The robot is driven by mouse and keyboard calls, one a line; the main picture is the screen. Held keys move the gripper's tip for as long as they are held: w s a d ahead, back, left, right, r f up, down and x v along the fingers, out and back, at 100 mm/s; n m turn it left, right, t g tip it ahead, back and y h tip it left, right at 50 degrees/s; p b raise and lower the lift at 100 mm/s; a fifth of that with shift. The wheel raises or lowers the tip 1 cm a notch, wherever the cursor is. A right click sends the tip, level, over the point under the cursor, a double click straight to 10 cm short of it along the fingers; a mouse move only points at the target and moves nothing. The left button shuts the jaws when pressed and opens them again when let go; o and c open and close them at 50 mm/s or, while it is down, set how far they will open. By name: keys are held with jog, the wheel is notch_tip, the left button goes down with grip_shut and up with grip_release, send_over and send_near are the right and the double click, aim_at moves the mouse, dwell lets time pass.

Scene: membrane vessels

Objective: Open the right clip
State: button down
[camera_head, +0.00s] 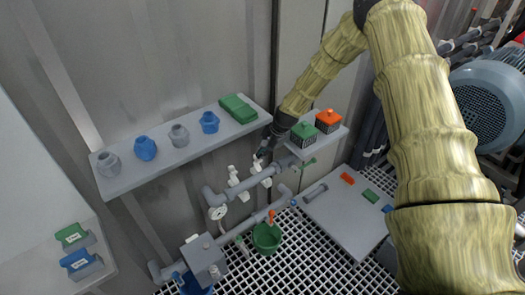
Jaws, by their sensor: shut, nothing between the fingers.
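Two small white fittings stand side by side above the grey pipe (238,188), and they look like the clips. The left one (233,176) is in clear view. The right one (256,167) is just below my gripper (262,153) and partly covered by it. My gripper is dark, points down and left, and is shut with nothing in it. Its tips are at or very near the top of the right clip; I cannot tell whether they touch. Whether either clip is open is too small to tell.
Above left, a grey shelf (118,184) holds blue and grey vessels and a green block (238,108). Close right of my gripper, a small shelf (318,143) bears a green box (303,135) and an orange-topped box (328,121).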

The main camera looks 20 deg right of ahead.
jog(key=w+p+v, duration=0.1)
jog(key=p+v, duration=0.1)
jog(key=v, duration=1.2)
jog(key=s+a+f+n+g+h, duration=0.1)
jog(key=s+a+f+n, duration=0.2)
jog(key=s+f, duration=0.65)
jog(key=s+a+f+n+g+h, duration=0.1)
jog(key=s+a+f+n, duration=0.25)
jog(key=s+f, duration=0.55)
jog(key=s+a+f+n+p, duration=0.1)
jog(key=s+a+n, duration=0.2)
jog(key=s, duration=1.2)
jog(key=s+a+f+n+g+h+p, duration=0.1)
jog(key=s+a+f+n, duration=0.1)
jog(key=s, duration=1.3)
jog(key=a+n, duration=0.1)
jog(key=n, duration=0.1)
jog(key=shift+n, duration=0.35)
